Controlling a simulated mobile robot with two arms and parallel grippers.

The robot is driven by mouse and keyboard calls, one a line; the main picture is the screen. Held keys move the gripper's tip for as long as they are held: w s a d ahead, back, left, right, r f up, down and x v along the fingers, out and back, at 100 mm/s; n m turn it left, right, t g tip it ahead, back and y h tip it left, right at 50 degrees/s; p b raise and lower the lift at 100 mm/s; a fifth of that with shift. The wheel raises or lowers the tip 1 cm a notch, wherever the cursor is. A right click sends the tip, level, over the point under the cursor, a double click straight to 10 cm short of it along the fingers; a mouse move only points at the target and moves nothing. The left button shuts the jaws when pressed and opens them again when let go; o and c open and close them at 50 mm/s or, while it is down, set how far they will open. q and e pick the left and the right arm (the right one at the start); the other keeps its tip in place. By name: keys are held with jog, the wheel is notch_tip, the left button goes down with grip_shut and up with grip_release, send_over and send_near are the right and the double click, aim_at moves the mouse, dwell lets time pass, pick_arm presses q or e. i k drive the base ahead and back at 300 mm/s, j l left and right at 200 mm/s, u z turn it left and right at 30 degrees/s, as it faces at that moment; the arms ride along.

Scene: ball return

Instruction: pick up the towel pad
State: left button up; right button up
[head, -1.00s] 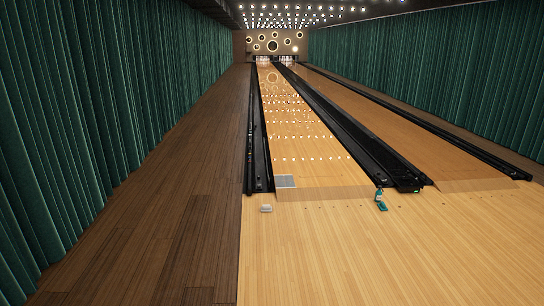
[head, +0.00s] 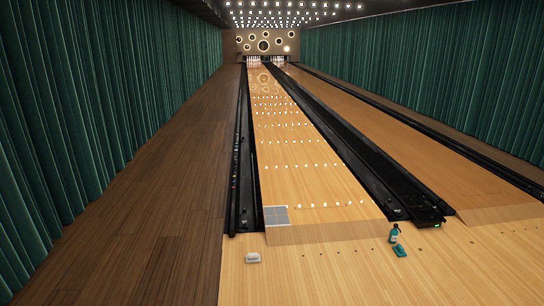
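Two small things could be the towel pad, and at this size I cannot tell which is. One is a pale, rounded block with a dark mark (head: 252,258), lying on the light wood floor just before the left gutter's end. The other is a flat teal piece (head: 400,251), lying on the floor right beside a small teal bottle with a pale label (head: 394,235). The bottle stands upright. Neither of my grippers shows in the head view.
A grey square panel (head: 276,215) lies at the lane's near left corner. Black gutters (head: 243,190) and a wide black divider (head: 370,160) border the lane (head: 310,170). Green curtains (head: 70,120) line both sides. The light wood approach (head: 330,280) is mostly clear.

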aim_at(252, 257)
jog(key=i, duration=2.05)
